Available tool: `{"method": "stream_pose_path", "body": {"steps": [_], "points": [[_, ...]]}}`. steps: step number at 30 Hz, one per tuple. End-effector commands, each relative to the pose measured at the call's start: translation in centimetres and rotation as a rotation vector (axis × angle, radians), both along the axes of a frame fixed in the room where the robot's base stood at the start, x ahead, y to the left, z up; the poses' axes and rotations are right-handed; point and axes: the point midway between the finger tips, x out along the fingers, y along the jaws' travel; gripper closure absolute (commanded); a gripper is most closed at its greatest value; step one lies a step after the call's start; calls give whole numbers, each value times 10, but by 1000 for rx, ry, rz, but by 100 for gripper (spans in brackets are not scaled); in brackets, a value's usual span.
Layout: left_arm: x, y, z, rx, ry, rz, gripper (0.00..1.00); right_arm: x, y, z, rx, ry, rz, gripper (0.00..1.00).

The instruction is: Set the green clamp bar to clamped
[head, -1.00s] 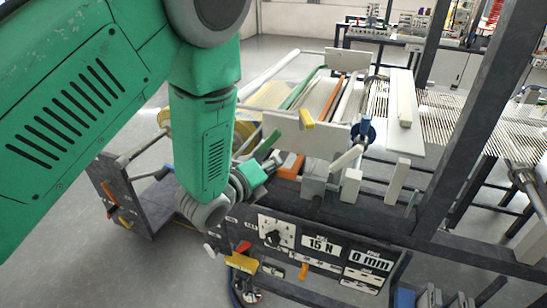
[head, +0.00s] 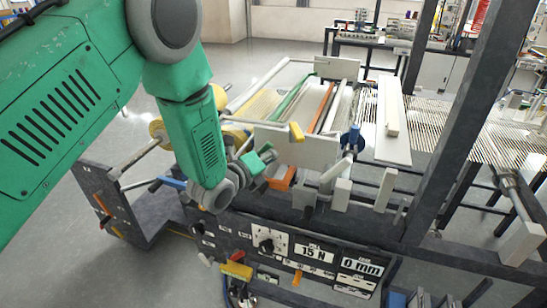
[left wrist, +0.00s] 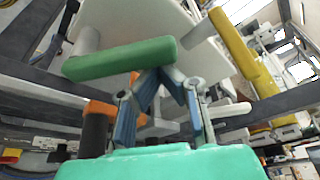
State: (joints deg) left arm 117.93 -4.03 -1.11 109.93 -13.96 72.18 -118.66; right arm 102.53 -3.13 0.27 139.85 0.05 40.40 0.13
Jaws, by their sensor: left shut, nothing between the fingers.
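The green clamp bar's handle (left wrist: 120,60) is a thick green bar running across the upper left of the left wrist view. My left gripper (left wrist: 160,72) is shut and empty. Its fingertips are right at the lower edge of the green handle; I cannot tell whether they touch it. In the head view, my left gripper (head: 256,168) is at the near left of the machine's bars, and the wrist and green parts crowd together, partly hiding the handle. My right gripper is not in view.
A yellow handle (head: 297,132) stands close by on a white plate (head: 310,150); it also shows in the left wrist view (left wrist: 245,55). An orange part (head: 283,178) sits just right of the gripper. Below is a dark control panel (head: 215,232) with knobs. A dark upright post (head: 455,130) stands at the right.

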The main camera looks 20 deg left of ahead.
Motion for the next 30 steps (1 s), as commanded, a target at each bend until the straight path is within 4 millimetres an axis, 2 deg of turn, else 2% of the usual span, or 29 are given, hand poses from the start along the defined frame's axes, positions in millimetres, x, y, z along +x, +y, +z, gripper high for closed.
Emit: {"method": "stream_pose_path", "body": {"steps": [20,30], "points": [[0,5,6,-95,-2,1,100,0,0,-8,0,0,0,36],[0,17,13,-272,-4,2,100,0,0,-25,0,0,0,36]]}}
